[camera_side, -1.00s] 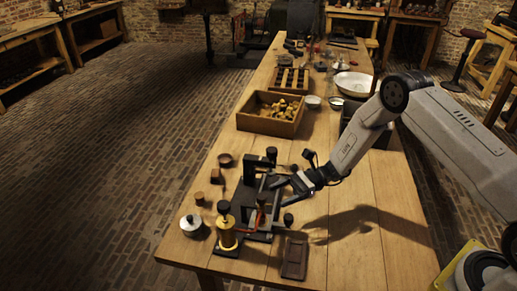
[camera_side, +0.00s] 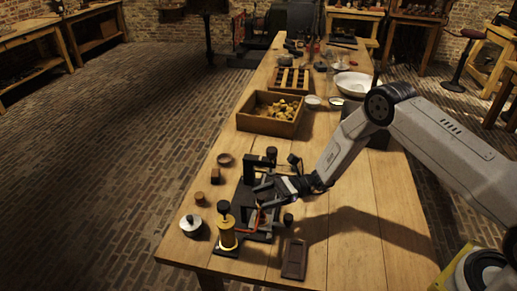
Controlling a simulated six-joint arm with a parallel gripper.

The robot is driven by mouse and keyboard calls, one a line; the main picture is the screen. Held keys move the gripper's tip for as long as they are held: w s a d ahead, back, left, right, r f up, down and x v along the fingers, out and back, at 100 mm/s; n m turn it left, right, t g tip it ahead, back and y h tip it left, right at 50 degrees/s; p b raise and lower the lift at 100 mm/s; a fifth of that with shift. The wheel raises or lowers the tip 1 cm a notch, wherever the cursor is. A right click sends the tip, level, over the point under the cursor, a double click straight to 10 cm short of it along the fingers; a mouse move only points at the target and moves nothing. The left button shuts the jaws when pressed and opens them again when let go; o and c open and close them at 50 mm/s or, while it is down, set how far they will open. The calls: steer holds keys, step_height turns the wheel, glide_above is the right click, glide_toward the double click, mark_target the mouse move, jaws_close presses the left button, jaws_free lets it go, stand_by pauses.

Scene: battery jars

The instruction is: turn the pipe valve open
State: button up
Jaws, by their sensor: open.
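My gripper (camera_side: 266,196) is at the black apparatus (camera_side: 259,232) on the near part of the table, with its jaws open and pointing left over it. The apparatus has a dark base, a black upright and a brass cylinder (camera_side: 228,235) with a dark knob on top. A small orange-red part shows between the cylinder and my gripper. I cannot make out which part is the pipe valve; it is too small or partly hidden by my gripper. I cannot tell whether the jaws touch anything.
A silver lidded pot (camera_side: 191,226) and small wooden blocks stand left of the apparatus. A dark tray (camera_side: 294,259) lies at its right front. A wooden box (camera_side: 269,126) of yellowish pieces and a white basin (camera_side: 354,84) stand farther back. The table's right front is clear.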

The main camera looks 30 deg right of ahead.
steer(key=shift+w+a, duration=0.15)
steer(key=shift+a, duration=0.6)
steer(key=shift+w+a, duration=0.15)
steer(key=shift+a, duration=0.55)
jaws_close()
